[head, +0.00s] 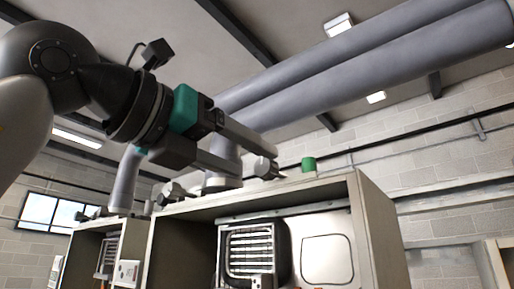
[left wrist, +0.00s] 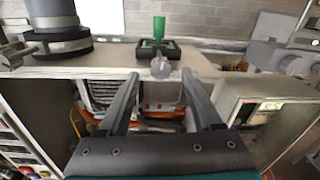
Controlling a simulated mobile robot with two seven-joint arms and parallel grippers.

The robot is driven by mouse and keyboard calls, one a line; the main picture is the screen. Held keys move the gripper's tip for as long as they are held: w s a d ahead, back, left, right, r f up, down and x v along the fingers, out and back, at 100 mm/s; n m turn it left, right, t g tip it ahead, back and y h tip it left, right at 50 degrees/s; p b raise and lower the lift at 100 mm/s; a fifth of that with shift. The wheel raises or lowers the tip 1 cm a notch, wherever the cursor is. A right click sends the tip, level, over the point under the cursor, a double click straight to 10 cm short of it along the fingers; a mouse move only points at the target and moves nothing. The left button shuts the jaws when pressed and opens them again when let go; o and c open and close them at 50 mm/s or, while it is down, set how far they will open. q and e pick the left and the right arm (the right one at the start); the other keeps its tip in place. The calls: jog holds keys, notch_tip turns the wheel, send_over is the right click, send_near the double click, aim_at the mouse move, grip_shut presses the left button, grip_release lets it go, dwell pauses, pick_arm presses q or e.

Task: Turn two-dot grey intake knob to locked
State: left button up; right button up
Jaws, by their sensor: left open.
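A small grey knob (left wrist: 161,68) sits at the top front edge of the open heater cabinet (head: 300,200). In the left wrist view it is between the fingertips and slightly beyond them, with a gap on each side. No dots can be made out on it. In the head view a grey knob-like part (head: 264,168) shows by the fingertips. My left gripper (head: 258,161) is open and empty; its two fingers also show in the left wrist view (left wrist: 160,77). My right gripper is not in view.
A thick grey pipe (left wrist: 54,18) stands to the left. Another cabinet (head: 85,228) is farther left.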

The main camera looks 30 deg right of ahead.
aim_at(261, 166)
pick_arm(q)
jog(key=shift+p+x, duration=0.45)
jog(key=shift+x, duration=1.1)
grip_shut()
